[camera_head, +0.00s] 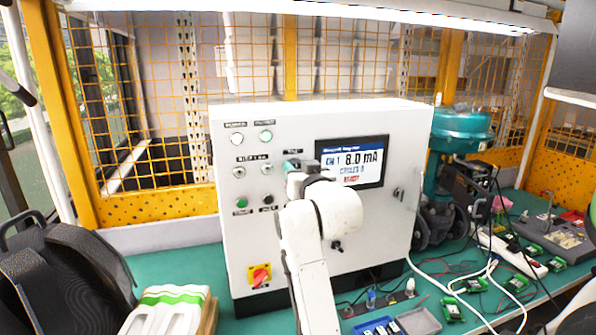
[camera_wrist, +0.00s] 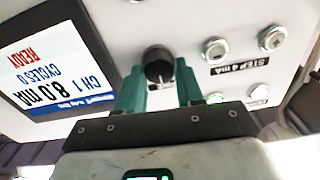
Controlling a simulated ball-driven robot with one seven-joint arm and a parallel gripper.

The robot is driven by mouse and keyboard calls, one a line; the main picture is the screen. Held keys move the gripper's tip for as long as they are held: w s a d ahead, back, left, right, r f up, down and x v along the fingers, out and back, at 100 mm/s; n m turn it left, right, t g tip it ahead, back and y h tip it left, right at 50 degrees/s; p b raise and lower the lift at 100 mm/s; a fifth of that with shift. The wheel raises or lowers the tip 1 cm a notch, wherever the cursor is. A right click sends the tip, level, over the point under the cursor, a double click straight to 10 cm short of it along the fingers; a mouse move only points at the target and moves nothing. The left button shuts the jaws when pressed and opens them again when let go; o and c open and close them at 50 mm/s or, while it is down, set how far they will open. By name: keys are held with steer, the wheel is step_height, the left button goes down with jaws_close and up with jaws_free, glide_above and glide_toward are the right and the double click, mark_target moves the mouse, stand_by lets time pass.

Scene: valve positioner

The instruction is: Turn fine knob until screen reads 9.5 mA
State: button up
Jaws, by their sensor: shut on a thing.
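The screen (camera_head: 352,162) on the white cabinet reads "CH 1 8.0 mA", "CYCLES 0" and a red line. In the wrist view the screen (camera_wrist: 48,62) is upside down, and its red word is "READY". A black round knob (camera_wrist: 158,64) sits on the panel beside the screen. My gripper (camera_wrist: 160,78) has its teal fingers on either side of this knob and is shut on it. In the head view my gripper (camera_head: 292,164) is at the panel just left of the screen, and it hides the knob. The knob's own label is not readable.
Several buttons and switches (camera_head: 238,171) are left of my gripper on the cabinet (camera_head: 300,116). A "STEP 4 mA" label (camera_wrist: 240,71) is near them. A red-yellow switch (camera_head: 260,276) is low on the panel. A teal valve (camera_head: 458,130) stands at right.

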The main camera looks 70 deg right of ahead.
steer(key=m+b, duration=0.2)
steer(key=m, duration=0.9)
steer(key=shift+s+d+f, duration=0.1)
stand_by(0.5)
steer(key=o, duration=1)
